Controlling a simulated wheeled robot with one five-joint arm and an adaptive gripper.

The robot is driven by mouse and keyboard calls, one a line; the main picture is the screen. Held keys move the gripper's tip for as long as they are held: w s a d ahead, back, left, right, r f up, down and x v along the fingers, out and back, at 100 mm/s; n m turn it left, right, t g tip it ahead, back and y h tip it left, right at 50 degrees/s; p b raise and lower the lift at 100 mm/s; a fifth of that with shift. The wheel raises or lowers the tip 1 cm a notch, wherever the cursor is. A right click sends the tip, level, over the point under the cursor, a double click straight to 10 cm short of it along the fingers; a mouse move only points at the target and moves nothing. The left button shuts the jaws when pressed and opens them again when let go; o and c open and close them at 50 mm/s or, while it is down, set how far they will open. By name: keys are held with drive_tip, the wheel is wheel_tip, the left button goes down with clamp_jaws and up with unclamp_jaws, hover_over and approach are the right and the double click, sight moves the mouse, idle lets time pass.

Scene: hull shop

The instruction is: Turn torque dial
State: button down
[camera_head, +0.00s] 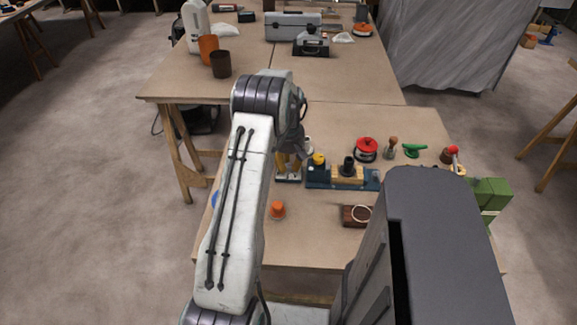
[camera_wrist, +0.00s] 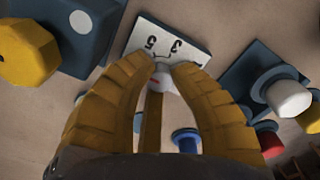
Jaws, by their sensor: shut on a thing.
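The torque dial has a white plate (camera_wrist: 172,37) with black numerals, 3 and 5 among them, and a small pale knob (camera_wrist: 160,82) with a red mark in the wrist view. My gripper (camera_wrist: 161,68) has its yellow fingers closed on the knob from both sides, with the tips close to the plate. In the head view, my gripper (camera_head: 291,163) points down at the near table, left of a blue fixture (camera_head: 318,179). The dial is mostly hidden there by the gripper and arm.
Beside the dial are the blue fixture, a red round object (camera_head: 366,149) and a green-handled object (camera_head: 412,150). An orange cup-like piece (camera_head: 277,210) and a brown block (camera_head: 354,216) sit nearer. The table's front left is mostly clear.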

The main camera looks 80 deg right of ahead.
sight(289, 165)
drive_tip(key=shift+a+f, duration=0.1)
idle(0.5)
drive_tip(key=c, duration=1.1)
unclamp_jaws()
wheel_tip(289, 165, up, 12)
drive_tip(key=shift+r, duration=0.1)
idle(0.4)
